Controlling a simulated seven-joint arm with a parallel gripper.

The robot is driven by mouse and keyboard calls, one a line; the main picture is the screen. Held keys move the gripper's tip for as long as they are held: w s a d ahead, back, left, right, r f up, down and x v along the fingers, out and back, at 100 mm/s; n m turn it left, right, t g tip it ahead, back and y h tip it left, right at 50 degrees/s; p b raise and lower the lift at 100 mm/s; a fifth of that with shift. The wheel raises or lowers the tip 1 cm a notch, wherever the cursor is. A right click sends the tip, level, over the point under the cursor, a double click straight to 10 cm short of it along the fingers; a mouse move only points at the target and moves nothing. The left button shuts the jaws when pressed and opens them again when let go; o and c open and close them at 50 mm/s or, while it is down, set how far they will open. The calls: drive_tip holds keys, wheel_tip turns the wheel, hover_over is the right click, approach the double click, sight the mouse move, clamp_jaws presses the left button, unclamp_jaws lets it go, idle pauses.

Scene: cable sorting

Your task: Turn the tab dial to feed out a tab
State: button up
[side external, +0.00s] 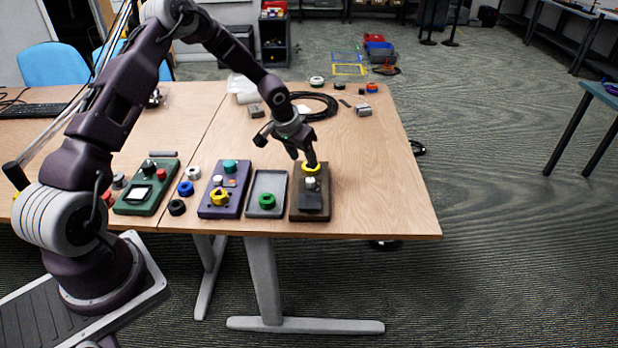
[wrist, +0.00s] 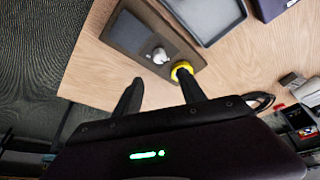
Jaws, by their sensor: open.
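A brown board (side external: 294,208) at the right end of the row of panels carries a yellow ring (side external: 312,168), a pale grey knob (side external: 312,184) and a dark block (side external: 312,202). I cannot tell for sure which part is the tab dial. My gripper (side external: 301,158) is open over the far end of this board, with nothing between its fingers. In the wrist view, the fingers (wrist: 160,88) are spread wide. One fingertip overlaps the yellow ring (wrist: 181,67); contact is unclear. The pale knob (wrist: 159,55) lies just beyond the fingers. No fed-out tab is visible.
Left of the board are a grey tray (side external: 281,181) with a green ring, a purple panel (side external: 211,212) and a green panel (side external: 122,208). Loose rings lie between the panels. A coiled black cable (side external: 325,112) lies behind. The table's right side is clear.

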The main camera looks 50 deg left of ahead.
sight(310, 179)
drive_tip(key=x, duration=1)
drive_tip(key=shift+s+f, duration=0.15)
drive_tip(key=shift+s, duration=0.2)
drive_tip(key=shift+c, duration=0.5)
clamp_jaws()
